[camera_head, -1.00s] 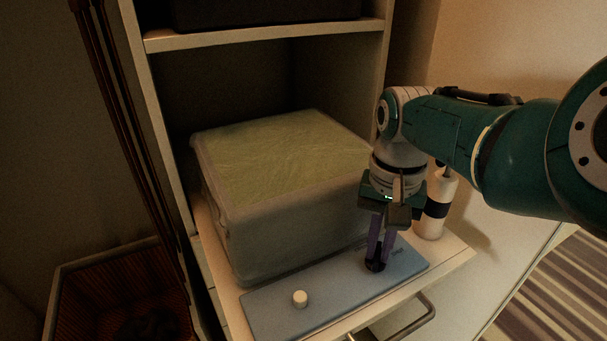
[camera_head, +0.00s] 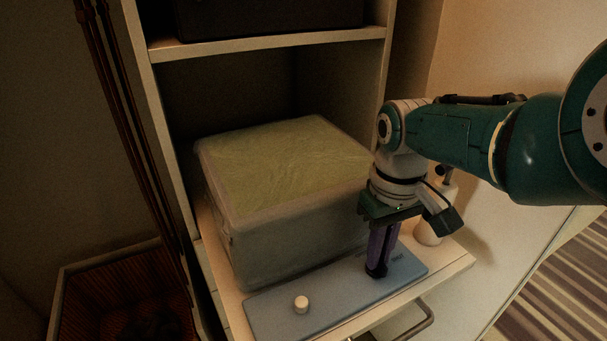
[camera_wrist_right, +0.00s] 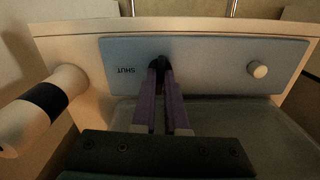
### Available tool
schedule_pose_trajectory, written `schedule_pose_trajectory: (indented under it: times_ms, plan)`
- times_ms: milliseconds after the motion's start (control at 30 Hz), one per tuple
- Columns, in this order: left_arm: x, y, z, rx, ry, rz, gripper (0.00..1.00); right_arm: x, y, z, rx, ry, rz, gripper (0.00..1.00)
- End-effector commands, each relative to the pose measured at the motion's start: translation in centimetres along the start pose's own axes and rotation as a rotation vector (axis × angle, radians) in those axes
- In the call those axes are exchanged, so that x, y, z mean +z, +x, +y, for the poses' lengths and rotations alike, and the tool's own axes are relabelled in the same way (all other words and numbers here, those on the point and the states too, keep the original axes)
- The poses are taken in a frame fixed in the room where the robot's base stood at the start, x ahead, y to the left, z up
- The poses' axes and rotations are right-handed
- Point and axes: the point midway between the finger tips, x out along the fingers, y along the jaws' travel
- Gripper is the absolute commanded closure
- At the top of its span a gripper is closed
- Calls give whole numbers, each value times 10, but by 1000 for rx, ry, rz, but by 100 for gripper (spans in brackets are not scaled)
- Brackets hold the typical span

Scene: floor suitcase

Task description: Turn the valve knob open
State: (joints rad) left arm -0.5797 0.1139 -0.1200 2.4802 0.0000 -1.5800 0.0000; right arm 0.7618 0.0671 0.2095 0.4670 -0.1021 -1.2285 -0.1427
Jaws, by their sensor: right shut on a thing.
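A blue-grey panel (camera_head: 335,294) lies flat on the shelf's front part. The black valve knob (camera_head: 376,271) stands at the panel's right end; in the right wrist view the knob (camera_wrist_right: 160,62) is beside the printed word "SHUT". My right gripper (camera_head: 378,262) points down with its purple fingers shut on the knob, which they partly hide. It also shows in the right wrist view (camera_wrist_right: 161,72). A small white round knob (camera_head: 301,304) sits at the panel's left end. My left gripper is not in view.
A large translucent bin with a greenish top (camera_head: 285,165) stands right behind the panel. A white bottle with a dark band (camera_wrist_right: 46,106) stands beside the panel, partly hidden by my right arm in the head view. A metal handle (camera_head: 418,322) is below the shelf's front edge.

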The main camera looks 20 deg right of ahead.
Motion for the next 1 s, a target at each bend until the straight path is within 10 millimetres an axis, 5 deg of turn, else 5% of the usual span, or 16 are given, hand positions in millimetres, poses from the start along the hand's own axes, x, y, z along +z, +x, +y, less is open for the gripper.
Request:
schedule_pose_trajectory:
  times_ms: [533, 567, 800, 1000]
  plan:
    - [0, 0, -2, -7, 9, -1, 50, -1, 0, 0, 1, -28, 2, 100]
    - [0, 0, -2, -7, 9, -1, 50, -1, 0, 0, 1, -28, 2, 88]
    - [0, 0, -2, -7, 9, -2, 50, 0, 0, 0, 1, -27, 2, 61]
    - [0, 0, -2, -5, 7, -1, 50, 0, 0, 0, 0, -27, 1, 59]
